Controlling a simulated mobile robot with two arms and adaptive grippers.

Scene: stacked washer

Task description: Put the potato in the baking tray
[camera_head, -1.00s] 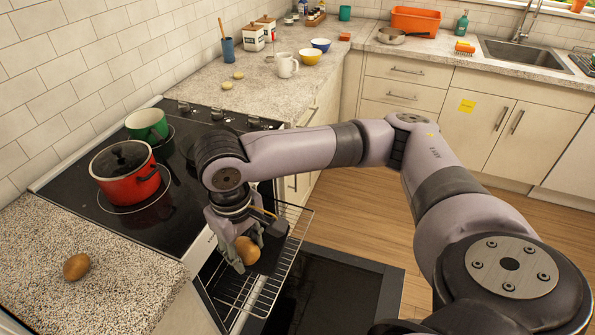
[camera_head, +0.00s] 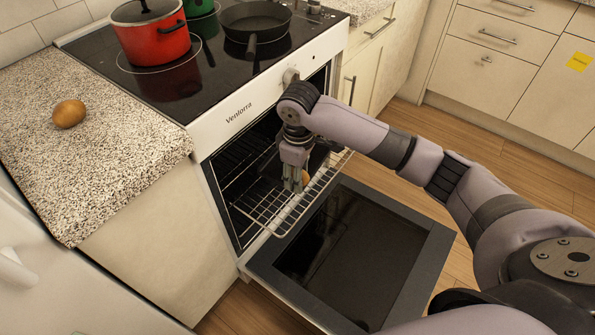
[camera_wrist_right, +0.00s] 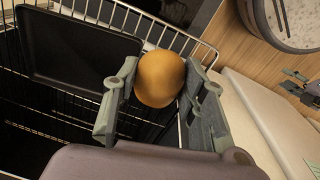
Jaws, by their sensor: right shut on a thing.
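My right gripper (camera_head: 296,184) is shut on a brown potato (camera_wrist_right: 160,78), with one finger on each side of it. The potato also shows partly beside the fingers in the head view (camera_head: 305,178). The gripper is over the pulled-out oven rack (camera_head: 265,210). The black baking tray (camera_wrist_right: 75,50) lies on the rack, left of the held potato in the wrist view. The gripper largely hides the tray in the head view. Another brown potato (camera_head: 69,114) lies on the left counter. My left gripper is not in view.
The oven door (camera_head: 350,255) is open and lowered below the rack. A red pot (camera_head: 152,38), a green pot (camera_head: 200,14) and a black pan (camera_head: 255,22) stand on the stove. The speckled counter (camera_head: 90,170) is mostly bare. Wooden floor lies to the right.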

